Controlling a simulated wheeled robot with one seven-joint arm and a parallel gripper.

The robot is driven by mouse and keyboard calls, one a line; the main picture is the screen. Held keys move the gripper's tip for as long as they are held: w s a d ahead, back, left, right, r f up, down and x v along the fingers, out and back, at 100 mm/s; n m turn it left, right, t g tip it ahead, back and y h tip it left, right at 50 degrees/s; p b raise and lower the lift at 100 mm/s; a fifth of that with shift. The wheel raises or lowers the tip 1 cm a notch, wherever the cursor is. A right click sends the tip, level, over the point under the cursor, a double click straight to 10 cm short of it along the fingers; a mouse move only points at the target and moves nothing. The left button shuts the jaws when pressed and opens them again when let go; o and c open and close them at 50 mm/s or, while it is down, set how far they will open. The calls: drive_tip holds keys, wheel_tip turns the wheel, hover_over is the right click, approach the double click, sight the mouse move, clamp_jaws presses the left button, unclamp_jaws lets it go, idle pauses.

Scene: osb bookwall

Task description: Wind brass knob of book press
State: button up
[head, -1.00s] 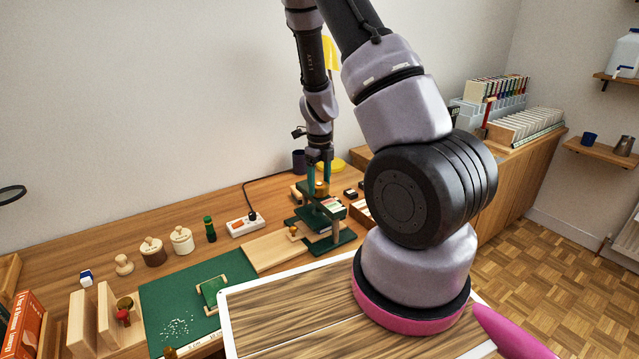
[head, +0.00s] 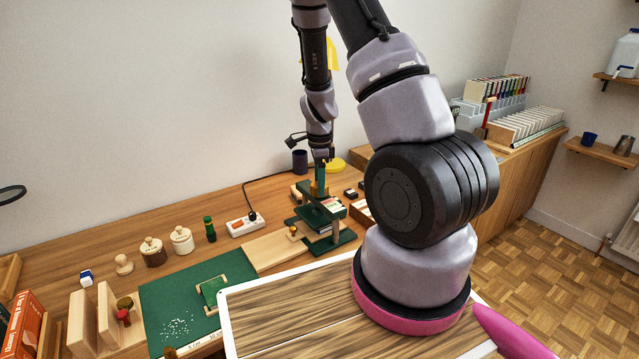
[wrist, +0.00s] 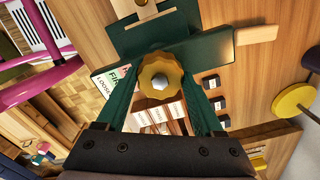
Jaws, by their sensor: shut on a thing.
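The green book press (head: 322,217) stands on the wooden bench, left of my arm in the head view. Its brass knob (wrist: 160,82) is scalloped, with a pale hexagonal centre, and shows in the middle of the wrist view. My gripper (head: 321,183) points straight down over the press. Its two green fingers lie on either side of the knob in the wrist view and are shut on it. In the head view the fingers mostly hide the knob. Books or papers (head: 333,205) show at the press, under its upper green part.
A white power strip (head: 246,224) with a black cable lies left of the press. A pale board (head: 272,250) and a green mat (head: 180,290) lie in front and left. Small dark blocks (wrist: 213,82) and a yellow disc (wrist: 294,100) lie close by.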

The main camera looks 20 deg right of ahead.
drive_tip(key=n, duration=0.6)
idle(0.5)
drive_tip(key=o, duration=1.4)
drive_tip(key=shift+r, duration=0.1)
wheel_tip(320, 180, up, 11)
drive_tip(key=shift+f, duration=0.15)
